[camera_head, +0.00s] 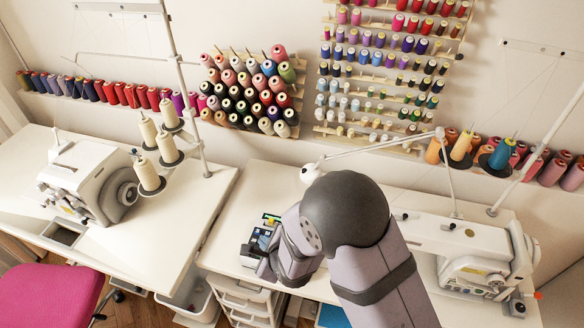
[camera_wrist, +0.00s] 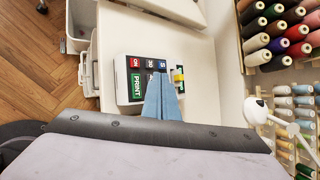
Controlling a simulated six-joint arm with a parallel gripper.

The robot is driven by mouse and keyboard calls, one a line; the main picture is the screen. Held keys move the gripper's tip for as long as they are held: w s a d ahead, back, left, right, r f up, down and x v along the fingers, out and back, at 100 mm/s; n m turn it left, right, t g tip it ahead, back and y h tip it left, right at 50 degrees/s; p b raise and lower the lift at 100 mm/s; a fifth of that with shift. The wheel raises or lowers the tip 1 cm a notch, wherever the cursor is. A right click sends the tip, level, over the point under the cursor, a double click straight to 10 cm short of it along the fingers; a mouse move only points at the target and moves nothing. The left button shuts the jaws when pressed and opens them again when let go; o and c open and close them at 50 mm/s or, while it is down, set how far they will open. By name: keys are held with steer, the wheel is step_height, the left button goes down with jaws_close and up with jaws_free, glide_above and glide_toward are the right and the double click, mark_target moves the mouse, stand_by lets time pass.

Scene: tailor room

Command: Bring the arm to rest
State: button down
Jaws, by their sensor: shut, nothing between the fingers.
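My arm reaches over the right-hand white table in the head view, bent at a dark rounded joint. My gripper (camera_head: 266,270) hangs at its end, partly hidden by my own wrist. In the wrist view my gripper (camera_wrist: 159,78) shows as blue-grey fingers that meet at the tip, shut with nothing between them. The fingers overlap a small white device (camera_wrist: 123,92) with red, dark and green labelled keys, one reading PRINT. I cannot tell whether they touch it. The device also shows in the head view (camera_head: 250,252), partly behind my gripper.
The right table (camera_head: 232,225) carries a white sewing machine (camera_head: 470,265) beyond my arm. The left table (camera_head: 130,260) bears another machine (camera_head: 85,180) and thread cones. Spool racks (camera_head: 390,60) line the wall behind. A pink chair (camera_head: 50,298) stands front left. White drawers (camera_head: 240,300) sit below.

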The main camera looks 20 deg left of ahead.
steer(key=w+d+r+n+g+h, duration=0.1)
steer(key=d+r+n+h, duration=0.2)
steer(key=d, duration=0.6)
steer(key=d+r+n+g+h, duration=0.1)
steer(key=d+r+n+g, duration=0.1)
steer(key=d+n, duration=0.5)
steer(key=s+d+r+n+g+h, duration=0.1)
steer(key=s+d+r+n+g, duration=0.1)
steer(key=s+d, duration=0.4)
steer(key=s+d+r+n+g+h, duration=0.1)
steer(key=s+d+r+n, duration=0.3)
steer(key=d, duration=0.9)
steer(key=s+n+g, duration=0.1)
steer(key=s+n, duration=0.1)
steer(key=s, duration=0.1)
steer(key=shift+d+n, duration=0.2)
steer(key=shift+n, duration=0.1)
